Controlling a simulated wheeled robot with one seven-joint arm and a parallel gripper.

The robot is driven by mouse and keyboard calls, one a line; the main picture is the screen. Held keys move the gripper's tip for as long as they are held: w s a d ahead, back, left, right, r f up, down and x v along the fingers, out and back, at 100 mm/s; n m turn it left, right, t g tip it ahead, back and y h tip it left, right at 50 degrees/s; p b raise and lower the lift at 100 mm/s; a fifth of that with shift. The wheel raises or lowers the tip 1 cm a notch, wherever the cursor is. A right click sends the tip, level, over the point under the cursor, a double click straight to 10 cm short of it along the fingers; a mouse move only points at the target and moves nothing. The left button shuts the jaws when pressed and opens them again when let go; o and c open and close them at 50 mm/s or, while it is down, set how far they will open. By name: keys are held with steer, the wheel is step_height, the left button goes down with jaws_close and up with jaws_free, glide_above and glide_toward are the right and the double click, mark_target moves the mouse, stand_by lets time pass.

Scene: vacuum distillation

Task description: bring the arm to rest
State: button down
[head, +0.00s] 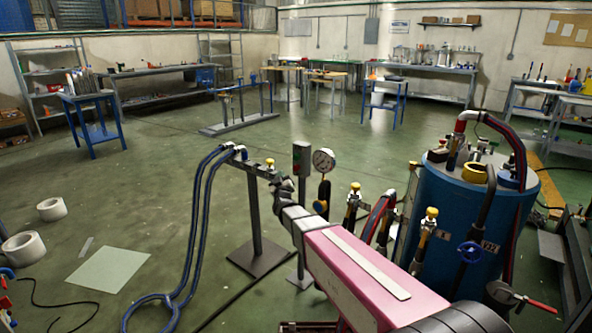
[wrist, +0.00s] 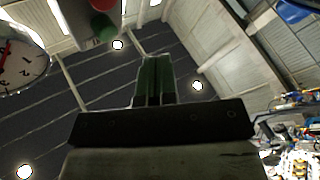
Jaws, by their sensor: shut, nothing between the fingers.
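My arm reaches forward from the bottom of the head view, with a pink link. My gripper (head: 276,182) is at its far end, in front of the pipe stand and just left of the pressure gauge (head: 323,160). In the wrist view my gripper (wrist: 153,65) has its two dark green fingers together with nothing between them, pointing up toward the ceiling. The gauge also shows at the wrist view's left edge (wrist: 18,62). A box with red and green lamps (head: 302,159) stands close by the gripper; whether they touch is unclear.
A blue tank (head: 450,240) with hoses and valves stands to the right. Yellow-topped valves (head: 354,192) stand between it and my arm. Blue hoses (head: 200,200) hang from the pipe stand (head: 258,240) on the left. Open green floor (head: 150,190) lies further left.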

steer(key=s+d+f+m+g, duration=0.2)
steer(key=s+d+f+g, duration=1)
steer(key=d+f, duration=0.15)
steer(key=s+d+f+m+g+h, duration=0.1)
steer(key=s+d+g, duration=0.3)
steer(key=s, duration=0.5)
steer(key=s+d+f+m+g, duration=0.3)
steer(key=s+d+g, duration=0.2)
steer(key=s, duration=0.5)
steer(key=d, duration=0.2)
steer(key=shift+d+f+m+h, duration=0.3)
steer(key=shift+d+f+h, duration=0.05)
steer(key=shift+f+h, duration=0.05)
